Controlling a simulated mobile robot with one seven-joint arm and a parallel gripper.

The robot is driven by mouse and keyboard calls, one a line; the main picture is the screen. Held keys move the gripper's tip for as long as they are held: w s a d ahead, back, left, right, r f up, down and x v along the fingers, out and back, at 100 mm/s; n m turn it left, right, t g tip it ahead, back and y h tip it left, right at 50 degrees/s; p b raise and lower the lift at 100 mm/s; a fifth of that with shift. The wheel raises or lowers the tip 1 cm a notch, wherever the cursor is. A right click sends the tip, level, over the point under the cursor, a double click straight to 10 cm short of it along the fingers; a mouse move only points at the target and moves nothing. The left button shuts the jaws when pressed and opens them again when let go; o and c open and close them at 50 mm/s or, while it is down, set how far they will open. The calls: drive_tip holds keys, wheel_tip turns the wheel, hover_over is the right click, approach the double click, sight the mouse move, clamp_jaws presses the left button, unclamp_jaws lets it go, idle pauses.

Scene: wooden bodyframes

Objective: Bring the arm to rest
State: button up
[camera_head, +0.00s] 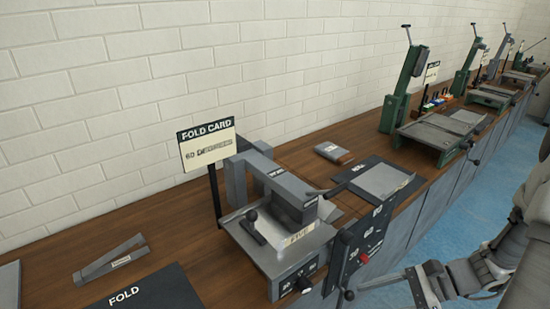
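My arm (525,235) comes in from the right edge, grey and bent, over the blue floor beside the workbench. My gripper (428,287) is at the lower right, in front of the bench's grey cabinet fronts and apart from the bench top. It is small and partly cut by the lower edge, and I cannot tell how far its fingers stand apart. I see nothing clearly held in it.
A wooden bench (165,228) runs along a white brick wall. A grey press (285,205) with a "FOLD CARD" sign (207,143) stands near. A dark control panel (362,247) with a red knob projects towards my gripper. Green machines (403,80) stand farther back. The blue floor (445,208) is clear.

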drive_tip(key=s+a+r+n+t+h+p, duration=0.2)
drive_tip(key=r+n+h, duration=0.3)
drive_tip(key=r+n, duration=0.4)
drive_tip(key=s+a+r+n+t+h+p, duration=0.2)
drive_tip(key=a+r+n+h+p, duration=0.2)
drive_tip(key=r+n, duration=0.5)
wheel_tip(320, 180, up, 9)
drive_tip(key=h, duration=0.2)
drive_tip(key=shift+s+h, duration=0.3)
drive_tip(key=shift+s, duration=0.1)
